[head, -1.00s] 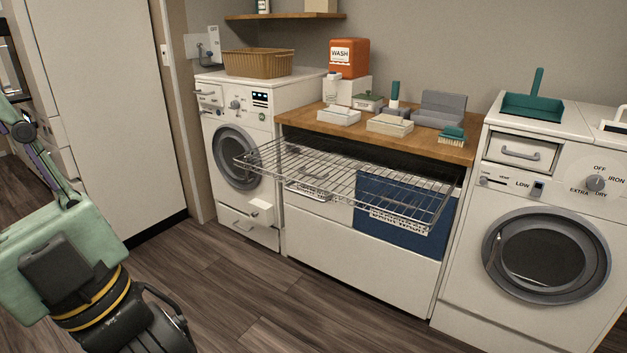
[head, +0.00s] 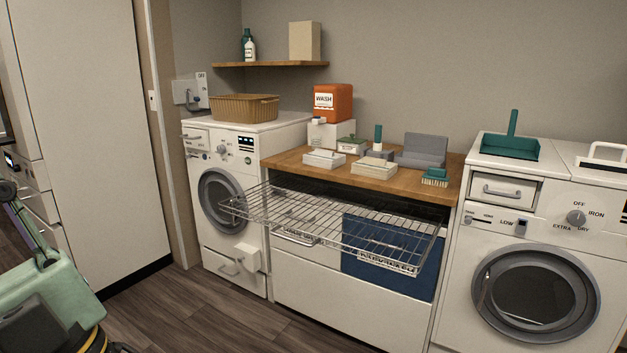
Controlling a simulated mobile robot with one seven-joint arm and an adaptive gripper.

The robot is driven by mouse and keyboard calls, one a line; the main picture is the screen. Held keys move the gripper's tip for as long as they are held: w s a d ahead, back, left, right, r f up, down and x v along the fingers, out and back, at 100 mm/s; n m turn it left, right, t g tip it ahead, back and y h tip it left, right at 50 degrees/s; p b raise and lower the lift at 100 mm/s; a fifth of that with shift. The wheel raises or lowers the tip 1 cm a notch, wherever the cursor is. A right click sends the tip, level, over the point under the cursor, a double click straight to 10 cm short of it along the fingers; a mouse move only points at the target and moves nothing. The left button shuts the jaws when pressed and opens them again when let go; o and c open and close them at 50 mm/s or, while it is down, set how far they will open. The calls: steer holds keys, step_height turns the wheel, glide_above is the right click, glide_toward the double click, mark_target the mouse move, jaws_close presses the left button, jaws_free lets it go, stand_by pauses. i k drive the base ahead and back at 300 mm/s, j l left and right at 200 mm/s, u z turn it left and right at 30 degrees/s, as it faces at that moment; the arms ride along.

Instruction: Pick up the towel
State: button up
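I cannot make out a towel for certain in the head view. My arm shows at the lower left as a mint-green housing with a dark block and a yellow-and-black ring, cut off by the bottom edge. The fingers of my gripper are outside the picture. A wire rack (head: 335,229) extends from the middle cabinet (head: 320,303), and no cloth shows on it. A woven basket (head: 244,108) stands on the left washing machine (head: 222,194); its inside is hidden.
The wooden counter (head: 283,162) bears an orange WASH container (head: 333,102), white boxes (head: 324,159), a brush (head: 435,177) and a grey holder (head: 423,150). A green dustpan (head: 510,147) lies on the right machine (head: 535,290). A dark blue panel (head: 385,258) sits below the rack. Some wooden floor (head: 195,310) is clear.

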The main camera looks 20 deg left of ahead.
mark_target(319, 158)
steer(key=i+j, duration=0.15)
steer(key=i, duration=0.45)
steer(key=i+j, duration=0.1)
steer(key=i, duration=0.5)
steer(key=i+j, duration=0.2)
steer(key=j, duration=0.2)
steer(key=i+j, duration=0.2)
steer(key=j, duration=0.15)
steer(key=i+j, duration=0.2)
steer(key=j, duration=1.4)
steer(key=i+j, duration=0.1)
steer(key=i, duration=0.4)
steer(key=i+j, duration=0.1)
steer(key=i, duration=0.4)
